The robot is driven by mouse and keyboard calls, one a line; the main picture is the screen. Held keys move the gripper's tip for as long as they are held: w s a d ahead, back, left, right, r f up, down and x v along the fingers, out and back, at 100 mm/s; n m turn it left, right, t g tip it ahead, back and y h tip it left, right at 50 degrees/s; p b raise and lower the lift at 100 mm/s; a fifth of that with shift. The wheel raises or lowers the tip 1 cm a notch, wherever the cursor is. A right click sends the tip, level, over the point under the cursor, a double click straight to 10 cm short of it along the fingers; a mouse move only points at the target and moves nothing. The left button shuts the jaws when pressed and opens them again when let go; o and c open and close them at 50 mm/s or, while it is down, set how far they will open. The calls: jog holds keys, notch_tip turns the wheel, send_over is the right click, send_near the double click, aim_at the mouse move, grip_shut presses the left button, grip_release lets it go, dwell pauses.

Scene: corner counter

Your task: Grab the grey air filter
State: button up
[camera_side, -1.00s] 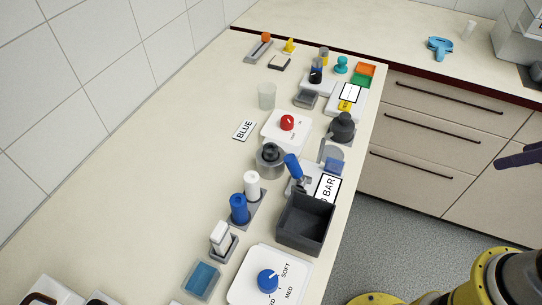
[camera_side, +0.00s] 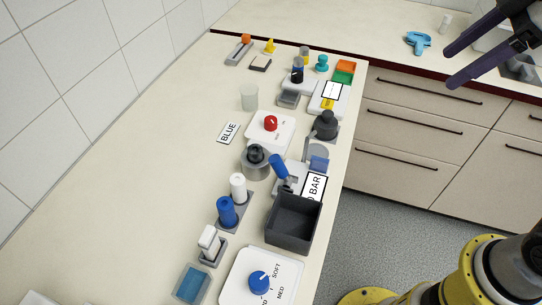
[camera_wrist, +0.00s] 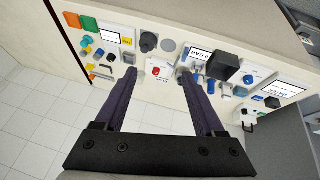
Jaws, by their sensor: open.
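No part is plainly labelled as the grey air filter. A dark grey rounded piece with a narrower top (camera_side: 326,125) stands near the counter's front edge and also shows in the wrist view (camera_wrist: 148,42). A grey round body with a black knob (camera_side: 256,162) stands left of and nearer than it. I cannot tell which is the filter. My gripper (camera_side: 450,67) hangs in the air at the upper right, well away from both. In the wrist view my gripper (camera_wrist: 158,74) has its two purple fingers wide apart with nothing between them.
A dark open box (camera_side: 293,222), a panel with a red knob (camera_side: 270,124), a panel with a blue knob (camera_side: 259,282) and blue and white cylinders crowd the counter (camera_side: 140,185). Its left side is mostly bare. A blue clamp-like item (camera_side: 418,42) lies on the back counter.

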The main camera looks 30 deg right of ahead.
jog(key=w+a+n+g+y, duration=0.2)
jog(key=w+a+n, duration=0.3)
jog(key=w+a, duration=0.45)
jog(key=n+g, duration=0.2)
jog(key=n, duration=0.1)
send_near(256, 148)
jog(key=shift+g, duration=0.5)
jog(key=shift+w+x, duration=0.2)
jog(key=shift+x, duration=2)
jog(key=shift+w+x, duration=0.15)
jog(key=shift+x, duration=2.1)
grip_shut()
